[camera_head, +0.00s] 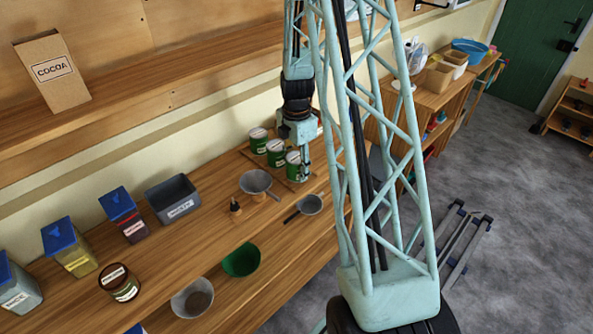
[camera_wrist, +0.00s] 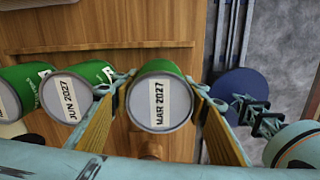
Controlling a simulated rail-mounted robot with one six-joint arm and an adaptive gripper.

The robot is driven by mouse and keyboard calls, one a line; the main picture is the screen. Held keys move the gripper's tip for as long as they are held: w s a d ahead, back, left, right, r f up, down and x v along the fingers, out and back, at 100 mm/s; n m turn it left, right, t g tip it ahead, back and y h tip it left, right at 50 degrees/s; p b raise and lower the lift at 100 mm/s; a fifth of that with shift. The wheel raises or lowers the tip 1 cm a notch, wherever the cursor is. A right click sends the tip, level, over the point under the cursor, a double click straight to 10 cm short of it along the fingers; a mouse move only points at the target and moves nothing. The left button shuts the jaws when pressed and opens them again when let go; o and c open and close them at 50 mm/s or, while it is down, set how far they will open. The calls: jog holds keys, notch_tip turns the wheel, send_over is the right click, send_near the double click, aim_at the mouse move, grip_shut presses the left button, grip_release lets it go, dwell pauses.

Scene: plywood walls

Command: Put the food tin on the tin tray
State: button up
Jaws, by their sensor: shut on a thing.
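My gripper (camera_wrist: 157,92) is shut on a green food tin (camera_wrist: 160,98), with one finger on each side. The tin's pale lid reads MAR 2027. In the camera_head view, my gripper (camera_head: 304,160) is at the right end of a short row of green tins and holds this tin (camera_head: 293,166). Other green tins (camera_head: 258,140) (camera_head: 275,152) stand just left of it. One with a JUN 2027 lid (camera_wrist: 67,97) is close by in the wrist view. A wooden tray with a low edge (camera_wrist: 100,48) seems to lie under the tins. I cannot tell whether the held tin touches it.
A grey strainer (camera_head: 256,182), a small pan (camera_head: 309,204) and a dark grey bin (camera_head: 173,199) are on the shelf in front and left. Blue-lidded containers (camera_head: 70,246) stand further left. A round blue object (camera_wrist: 239,84) is right of my gripper in the wrist view.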

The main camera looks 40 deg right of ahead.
aim_at(296, 157)
jog(key=shift+f, duration=0.35)
jog(key=shift+f, duration=0.1)
jog(key=o, duration=0.8)
jog(key=shift+r, duration=0.2)
jog(key=shift+r, duration=5.95)
